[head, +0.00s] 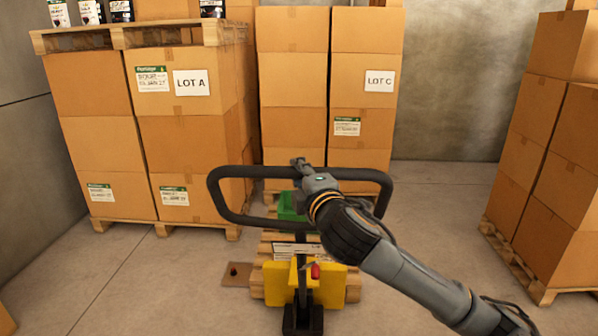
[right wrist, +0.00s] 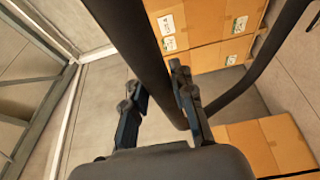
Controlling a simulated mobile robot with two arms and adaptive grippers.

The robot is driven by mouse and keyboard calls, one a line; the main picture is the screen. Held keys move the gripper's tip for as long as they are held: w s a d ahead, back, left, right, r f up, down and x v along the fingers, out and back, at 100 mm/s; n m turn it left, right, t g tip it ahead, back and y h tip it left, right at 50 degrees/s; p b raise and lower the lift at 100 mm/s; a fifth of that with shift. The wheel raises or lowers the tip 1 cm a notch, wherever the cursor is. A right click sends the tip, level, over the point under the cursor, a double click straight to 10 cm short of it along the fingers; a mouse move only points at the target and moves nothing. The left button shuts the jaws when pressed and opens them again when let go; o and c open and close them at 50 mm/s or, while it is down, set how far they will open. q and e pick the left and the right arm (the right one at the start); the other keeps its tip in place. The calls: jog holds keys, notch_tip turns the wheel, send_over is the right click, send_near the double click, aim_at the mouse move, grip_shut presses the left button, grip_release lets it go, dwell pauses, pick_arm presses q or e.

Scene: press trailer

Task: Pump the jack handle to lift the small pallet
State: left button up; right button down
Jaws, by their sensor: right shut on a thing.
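The black looped jack handle (head: 235,216) stands up in the middle of the head view, above the yellow jack body (head: 330,288). My right gripper (head: 302,166) is shut on the top bar of the handle, near its middle. In the right wrist view the dark handle bar (right wrist: 128,40) runs between the fingers of this gripper (right wrist: 157,100). The small wooden pallet (head: 267,246) lies beyond the jack body, with a green crate (head: 288,207) on it. Handle and arm partly hide both. How high the pallet sits off the floor is hard to tell. My left gripper is not in view.
Tall carton stacks marked LOT A (head: 190,110) and LOT C (head: 368,110) stand behind the jack. Another carton stack on a pallet (head: 520,272) stands at right. A small brown board (head: 237,281) lies left of the jack. The floor on both sides is mostly clear.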

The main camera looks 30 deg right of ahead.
jog(key=c, duration=1.3)
grip_release()
jog(key=shift+o, duration=1)
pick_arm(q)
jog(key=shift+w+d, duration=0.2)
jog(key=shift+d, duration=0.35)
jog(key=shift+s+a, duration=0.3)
pick_arm(e)
jog(key=s+a, duration=0.1)
jog(key=s, duration=0.6)
jog(key=shift+s, duration=0.25)
jog(key=shift+w+a+f, duration=0.1)
